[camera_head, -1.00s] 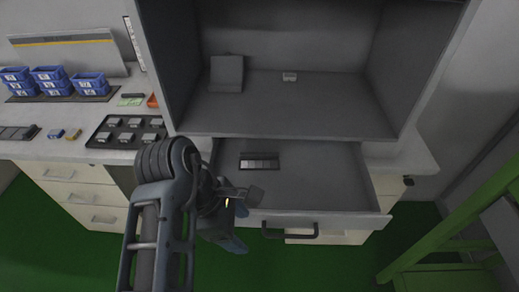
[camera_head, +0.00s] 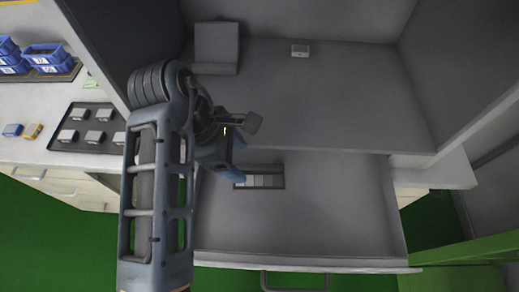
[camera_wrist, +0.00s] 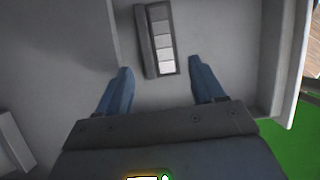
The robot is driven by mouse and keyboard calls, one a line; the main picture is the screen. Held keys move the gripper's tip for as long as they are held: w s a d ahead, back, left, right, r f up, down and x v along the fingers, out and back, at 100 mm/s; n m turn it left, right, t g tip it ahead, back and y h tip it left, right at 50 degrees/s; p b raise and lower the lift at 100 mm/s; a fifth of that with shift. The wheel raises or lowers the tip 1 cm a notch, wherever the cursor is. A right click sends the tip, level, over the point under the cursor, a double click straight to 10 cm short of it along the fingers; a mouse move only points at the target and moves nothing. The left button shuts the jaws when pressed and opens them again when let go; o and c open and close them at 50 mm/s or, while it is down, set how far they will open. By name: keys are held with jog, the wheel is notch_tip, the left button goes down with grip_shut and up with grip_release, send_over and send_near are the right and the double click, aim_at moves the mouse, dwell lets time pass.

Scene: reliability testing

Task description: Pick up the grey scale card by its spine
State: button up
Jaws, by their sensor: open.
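The grey scale card (camera_head: 262,181) lies in the open drawer, near its back left; its strip of grey to white patches faces up. In the wrist view the card (camera_wrist: 160,42) lies ahead of and between my two blue fingertips, with a dark spine along its left long side. My gripper (camera_head: 238,160) is open and empty above the left part of the drawer. In the wrist view my gripper (camera_wrist: 161,75) has its fingers wide apart, and neither appears to touch the card. In the head view my gripper hides the card's upper left surroundings.
The drawer (camera_head: 340,215) is pulled out, with side walls and a front handle (camera_head: 295,284); its floor is mostly bare. Above it, a grey cabinet holds a grey block-like stand (camera_head: 216,45) and a small white box (camera_head: 300,51). A tray (camera_head: 60,138) of small parts stands left.

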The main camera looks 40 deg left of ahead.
aim_at(257, 177)
jog(key=shift+w+f, duration=0.15)
jog(key=shift+f, duration=0.05)
jog(key=x, duration=0.7)
jog(key=shift+a+f, duration=0.15)
jog(key=shift+f, duration=0.05)
jog(key=c, duration=0.7)
jog(key=shift+r, duration=0.1)
